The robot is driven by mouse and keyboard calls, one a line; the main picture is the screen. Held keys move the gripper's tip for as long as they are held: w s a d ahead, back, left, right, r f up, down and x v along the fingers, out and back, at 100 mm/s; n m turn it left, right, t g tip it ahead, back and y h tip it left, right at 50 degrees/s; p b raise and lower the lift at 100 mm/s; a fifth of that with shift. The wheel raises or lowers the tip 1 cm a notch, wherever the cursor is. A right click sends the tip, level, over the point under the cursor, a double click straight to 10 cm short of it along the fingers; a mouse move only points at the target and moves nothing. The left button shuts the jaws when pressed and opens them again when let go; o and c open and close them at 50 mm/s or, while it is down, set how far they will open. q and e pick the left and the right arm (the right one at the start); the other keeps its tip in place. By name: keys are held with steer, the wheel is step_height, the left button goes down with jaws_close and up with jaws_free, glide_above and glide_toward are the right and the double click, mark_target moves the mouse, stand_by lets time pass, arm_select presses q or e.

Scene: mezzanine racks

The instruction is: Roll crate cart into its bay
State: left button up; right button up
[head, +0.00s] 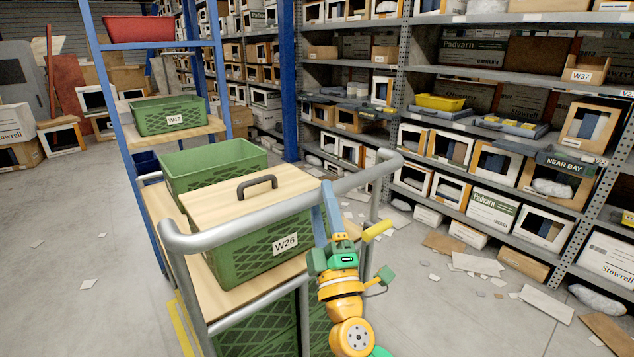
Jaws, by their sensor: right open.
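The crate cart has a grey tubular handle (235,232) and a wooden deck (232,296). It stands in front of me in the head view. It carries a green crate labelled W26 (262,251) under a wooden lid (225,200) with a dark grip, and an open green crate (212,165) behind it. More green crates show below the deck. My right gripper (356,212) is open at the right part of the handle; I cannot tell whether it touches the bar. My left gripper is out of view. A NEAR BAY sign (563,165) hangs on the right rack.
A blue-posted rack (118,118) behind the cart holds a green crate labelled W47 (168,117) and a red bin (138,30). Grey shelving (402,75) full of boxes lines the right. Cardboard scraps (477,264) litter the right floor. The left floor (75,240) is mostly clear.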

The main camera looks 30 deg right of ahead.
steer(key=p+x, duration=0.1)
steer(key=x, duration=0.4)
jaws_close()
steer(key=shift+f, duration=0.1)
stand_by(1.2)
